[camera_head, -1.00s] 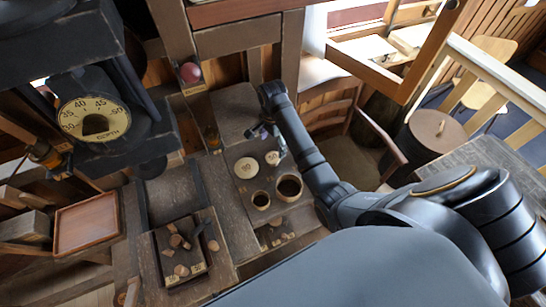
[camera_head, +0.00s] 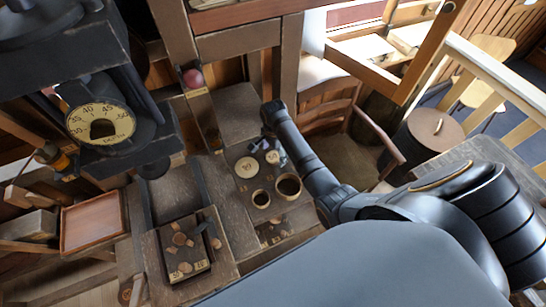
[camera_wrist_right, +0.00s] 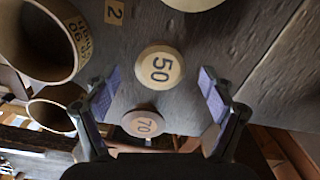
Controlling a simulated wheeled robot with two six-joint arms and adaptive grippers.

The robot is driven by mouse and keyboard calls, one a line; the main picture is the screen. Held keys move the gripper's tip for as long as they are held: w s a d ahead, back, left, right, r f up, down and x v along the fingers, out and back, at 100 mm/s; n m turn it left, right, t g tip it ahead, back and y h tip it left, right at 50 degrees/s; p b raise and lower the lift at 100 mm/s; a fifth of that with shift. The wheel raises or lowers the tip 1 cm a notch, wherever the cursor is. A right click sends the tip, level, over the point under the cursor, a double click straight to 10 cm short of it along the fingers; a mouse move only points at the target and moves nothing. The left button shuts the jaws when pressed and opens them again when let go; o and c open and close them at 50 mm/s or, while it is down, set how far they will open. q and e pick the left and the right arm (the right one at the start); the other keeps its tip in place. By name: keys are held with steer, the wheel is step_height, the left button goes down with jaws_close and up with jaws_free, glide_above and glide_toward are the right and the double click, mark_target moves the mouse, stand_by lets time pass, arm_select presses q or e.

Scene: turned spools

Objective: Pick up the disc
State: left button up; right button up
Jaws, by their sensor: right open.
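A small pale disc marked 50 (camera_wrist_right: 160,67) lies on the dark wooden surface, and in the head view it shows (camera_head: 272,157) beside my gripper. A brownish disc marked 70 (camera_wrist_right: 142,123) is nearer the wrist, low between the fingers. A larger pale disc (camera_head: 246,167) lies to the left; a pale edge shows at the top of the wrist view (camera_wrist_right: 193,3). My right gripper (camera_wrist_right: 157,95) is open and empty; its fingers stand left and right of the 50 disc's line, and the disc is slightly beyond the tips. My left gripper is not in view.
Two open cups, a smaller one (camera_head: 261,199) and a larger one (camera_head: 288,187), stand close to the discs. A dark tray (camera_head: 205,262) with several wooden pieces is lower left. A dial scale (camera_head: 100,122) stands at left. A chair (camera_head: 335,100) is behind my arm.

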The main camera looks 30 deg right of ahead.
steer(key=shift+f, duration=0.15)
steer(key=c, duration=0.8)
